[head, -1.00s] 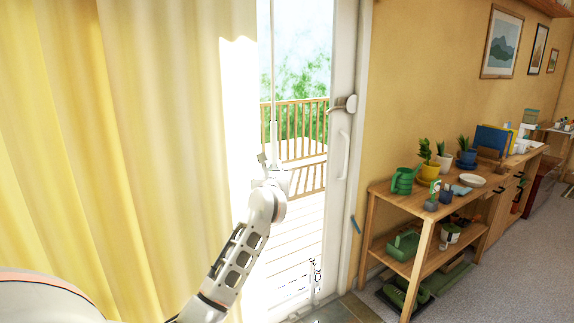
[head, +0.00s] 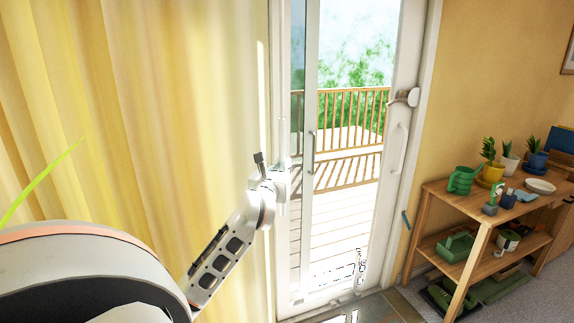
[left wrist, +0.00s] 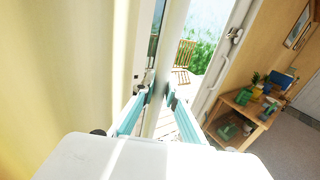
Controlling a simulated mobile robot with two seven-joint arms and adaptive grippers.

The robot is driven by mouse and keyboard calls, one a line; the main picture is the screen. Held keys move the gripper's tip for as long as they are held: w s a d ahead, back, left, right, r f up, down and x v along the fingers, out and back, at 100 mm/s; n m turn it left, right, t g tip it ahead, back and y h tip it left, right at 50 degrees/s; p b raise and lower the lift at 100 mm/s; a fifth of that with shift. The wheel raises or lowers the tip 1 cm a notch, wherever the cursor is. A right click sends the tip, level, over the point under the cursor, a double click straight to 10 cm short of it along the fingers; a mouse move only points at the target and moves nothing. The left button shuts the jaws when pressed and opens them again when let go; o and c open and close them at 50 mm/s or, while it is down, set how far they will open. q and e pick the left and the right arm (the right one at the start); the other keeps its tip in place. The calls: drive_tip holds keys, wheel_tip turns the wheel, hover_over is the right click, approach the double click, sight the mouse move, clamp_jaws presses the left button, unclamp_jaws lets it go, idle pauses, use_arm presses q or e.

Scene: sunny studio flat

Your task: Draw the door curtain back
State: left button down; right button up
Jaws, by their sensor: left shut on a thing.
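The yellow door curtain (head: 130,120) hangs in folds over the left part of the head view. Its right edge lies just left of the glass door (head: 345,200), whose panes show uncovered to the right. My left gripper (head: 281,175) is at that edge, about mid-height. In the left wrist view my left gripper (left wrist: 156,95) is shut on a pale upright rod, which looks like the curtain's draw wand (left wrist: 172,40). The curtain fabric (left wrist: 60,60) is just left of the fingers there. My right gripper is not in view.
A white door handle (head: 398,145) and a holder-like fitting (head: 405,97) are on the door's right side. A wooden shelf bench (head: 475,222) with potted plants and a green watering can (head: 462,180) stands right of the door. A wooden deck lies beyond the glass.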

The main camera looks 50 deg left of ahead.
sight(281, 135)
use_arm(q)
drive_tip(key=c, duration=2)
unclamp_jaws()
wheel_tip(281, 135, up, 10)
drive_tip(key=shift+f, duration=0.1)
